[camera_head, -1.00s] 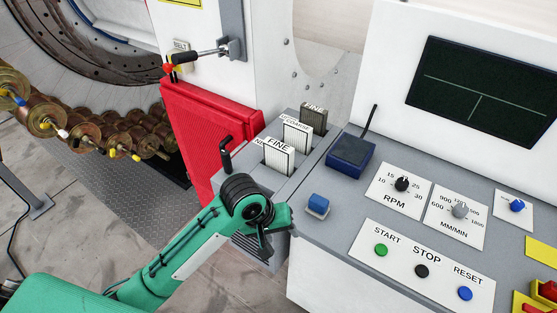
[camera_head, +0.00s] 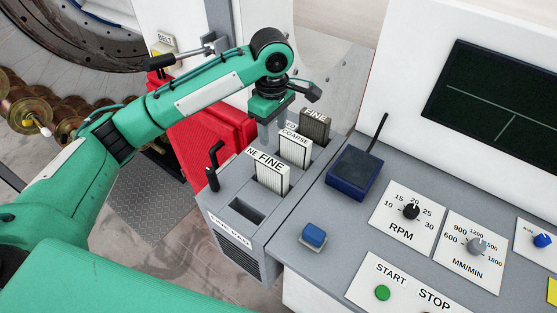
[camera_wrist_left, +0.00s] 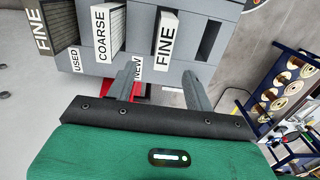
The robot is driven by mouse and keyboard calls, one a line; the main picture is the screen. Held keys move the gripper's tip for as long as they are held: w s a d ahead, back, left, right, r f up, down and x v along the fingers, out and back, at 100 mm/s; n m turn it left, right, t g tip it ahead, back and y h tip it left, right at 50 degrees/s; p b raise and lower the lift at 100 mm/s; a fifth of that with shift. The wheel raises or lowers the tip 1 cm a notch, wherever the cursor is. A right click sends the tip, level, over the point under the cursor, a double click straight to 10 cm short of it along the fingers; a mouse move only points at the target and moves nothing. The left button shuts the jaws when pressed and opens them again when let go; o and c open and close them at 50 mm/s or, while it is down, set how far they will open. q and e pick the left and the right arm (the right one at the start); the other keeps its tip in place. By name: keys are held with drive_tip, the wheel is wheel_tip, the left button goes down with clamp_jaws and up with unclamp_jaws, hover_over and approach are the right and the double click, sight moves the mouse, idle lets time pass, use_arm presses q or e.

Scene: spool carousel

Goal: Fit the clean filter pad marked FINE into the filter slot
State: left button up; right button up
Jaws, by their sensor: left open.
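The white pad marked FINE (camera_head: 271,175) stands upright in the grey housing (camera_head: 272,225); it also shows in the left wrist view (camera_wrist_left: 167,38). A white pad marked COARSE (camera_head: 295,149) and a darker grey pad marked FINE (camera_head: 315,127) stand behind it. An empty dark slot (camera_head: 246,210) lies in front of the white FINE pad, and shows in the wrist view (camera_wrist_left: 208,40). My left gripper (camera_head: 267,138) is open and empty, fingers toward the housing, behind the white FINE pad in the head view. Its two fingers (camera_wrist_left: 163,78) show apart in the wrist view. My right gripper is not in view.
A black crank handle (camera_head: 213,165) stands at the housing's left. A dark blue box with an antenna (camera_head: 352,172) and a blue button (camera_head: 314,235) are at the right, on the control desk. A red cover (camera_head: 190,150) and a black lever (camera_head: 180,58) are behind my arm.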

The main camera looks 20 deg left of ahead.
use_arm(q)
drive_tip(key=p, duration=0.2)
hover_over(271, 162)
drive_tip(key=f, duration=0.5)
drive_tip(key=shift+s+d+f, duration=0.15)
drive_tip(key=shift+s, duration=0.1)
drive_tip(key=shift+w+f, duration=0.2)
drive_tip(key=shift+f, duration=0.4)
drive_tip(key=shift+w+f, duration=0.15)
drive_tip(key=shift+f, duration=0.4)
drive_tip(key=shift+s+f+p, duration=0.1)
drive_tip(key=shift+f+p, duration=0.3)
drive_tip(key=shift+p, duration=0.05)
wheel_tip(271, 162, down, 4)
drive_tip(key=shift+r+p, duration=0.25)
drive_tip(key=shift+p, duration=0.6)
drive_tip(key=shift+f, duration=0.5)
clamp_jaws()
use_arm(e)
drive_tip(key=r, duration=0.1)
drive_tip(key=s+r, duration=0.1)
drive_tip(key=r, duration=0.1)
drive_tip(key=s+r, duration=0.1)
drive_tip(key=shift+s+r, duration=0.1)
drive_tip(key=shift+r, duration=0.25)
